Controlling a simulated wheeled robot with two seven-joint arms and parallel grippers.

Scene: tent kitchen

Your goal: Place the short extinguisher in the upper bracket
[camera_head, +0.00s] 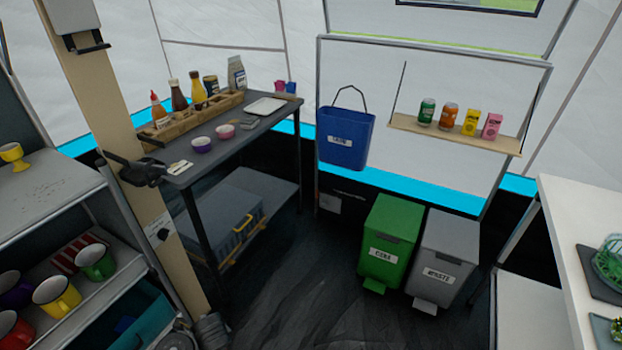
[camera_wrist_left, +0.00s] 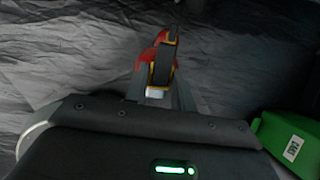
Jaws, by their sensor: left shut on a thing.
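My left gripper (camera_wrist_left: 160,80) shows in the left wrist view, with its fingers closed on a small red and yellow thing (camera_wrist_left: 162,40), presumably the short extinguisher. Most of that thing is hidden behind the fingers, so its shape and length cannot be told. It is over the dark wrinkled floor. In the head view a black bracket-like holder (camera_head: 138,170) sticks out from the beige post (camera_head: 118,130), with no extinguisher visible in it. A smaller dark fitting with a white label (camera_head: 158,226) is lower on the post. Neither gripper shows in the head view.
A dark table (camera_head: 240,128) with bottles and bowls stands right of the post. A mug shelf (camera_head: 50,205) is at left. A green bin (camera_head: 391,240) and a grey bin (camera_head: 444,255) stand at the back; the green one also shows in the left wrist view (camera_wrist_left: 285,140). The middle floor is clear.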

